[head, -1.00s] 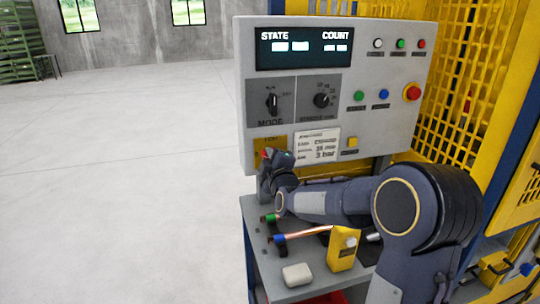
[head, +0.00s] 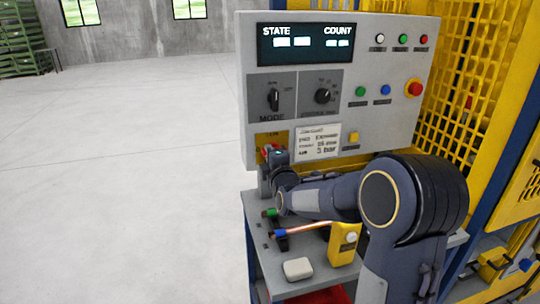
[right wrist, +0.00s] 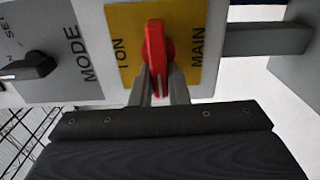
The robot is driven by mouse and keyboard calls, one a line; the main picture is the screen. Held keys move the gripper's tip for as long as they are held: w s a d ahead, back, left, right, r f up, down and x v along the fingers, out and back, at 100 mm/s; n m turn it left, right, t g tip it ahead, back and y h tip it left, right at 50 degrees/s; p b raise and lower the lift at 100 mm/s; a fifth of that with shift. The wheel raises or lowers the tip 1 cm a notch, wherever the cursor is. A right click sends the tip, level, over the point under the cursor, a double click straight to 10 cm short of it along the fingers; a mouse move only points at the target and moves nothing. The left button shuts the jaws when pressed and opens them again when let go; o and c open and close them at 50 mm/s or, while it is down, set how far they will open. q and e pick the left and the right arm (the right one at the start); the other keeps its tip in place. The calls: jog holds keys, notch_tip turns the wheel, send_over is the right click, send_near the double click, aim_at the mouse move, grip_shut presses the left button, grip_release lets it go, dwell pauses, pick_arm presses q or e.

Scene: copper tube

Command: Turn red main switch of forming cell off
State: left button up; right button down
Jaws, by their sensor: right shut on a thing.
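The red main switch (right wrist: 156,45) sits on a yellow plate (right wrist: 190,30) marked MAIN in the right wrist view. In the head view the red switch (head: 268,149) shows at the lower left of the grey control panel (head: 400,110), partly hidden by my gripper. My right gripper (right wrist: 158,85) is shut on the switch handle, one finger on each side of it. In the head view my right gripper (head: 274,160) reaches the panel from the right. My left gripper is not in view.
A black MODE knob (head: 273,99) and a second knob (head: 323,95) sit above the switch. Below, a shelf (head: 262,275) holds a copper tube (head: 305,227), a yellow device (head: 342,244) and a white block (head: 298,268). A yellow mesh guard (head: 480,70) stands at the right.

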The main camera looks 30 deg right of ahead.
jog(key=c, duration=1.4)
grip_release()
jog(key=v, duration=0.7)
jog(key=shift+s+b, duration=0.4)
jog(key=shift+a+f, duration=0.1)
